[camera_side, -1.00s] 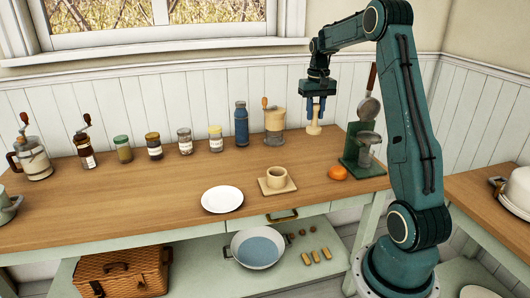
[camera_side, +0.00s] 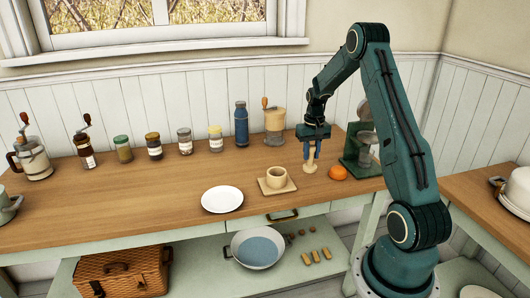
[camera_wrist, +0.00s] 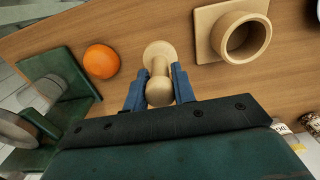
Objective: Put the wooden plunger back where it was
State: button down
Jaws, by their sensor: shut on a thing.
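The wooden plunger (camera_side: 310,167) is pale wood with a round flat base and a narrower stem. My gripper (camera_side: 311,150) is shut on its upper part, with the blue fingers on either side of the stem. In the wrist view the plunger (camera_wrist: 159,56) stands between the fingertips of my gripper (camera_wrist: 158,87), base away from the camera. It looks upright; whether its base touches the table cannot be told. A pale wooden cup on a square base (camera_side: 277,178) stands to its left, apart from it; the cup (camera_wrist: 243,37) looks hollow in the wrist view.
An orange (camera_side: 338,173) lies close to the right of the plunger. A white plate (camera_side: 222,199) lies left of the cup. Jars, a blue bottle (camera_side: 241,124) and grinders line the back. Table between plunger and cup is clear.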

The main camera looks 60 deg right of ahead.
aim_at(310, 165)
jog(key=shift+f, duration=2.2)
jog(key=shift+f, duration=0.1)
jog(key=c, duration=1.1)
grip_release()
jog(key=shift+c, duration=0.2)
notch_tip(310, 165, up, 12)
jog(key=shift+r, duration=0.1)
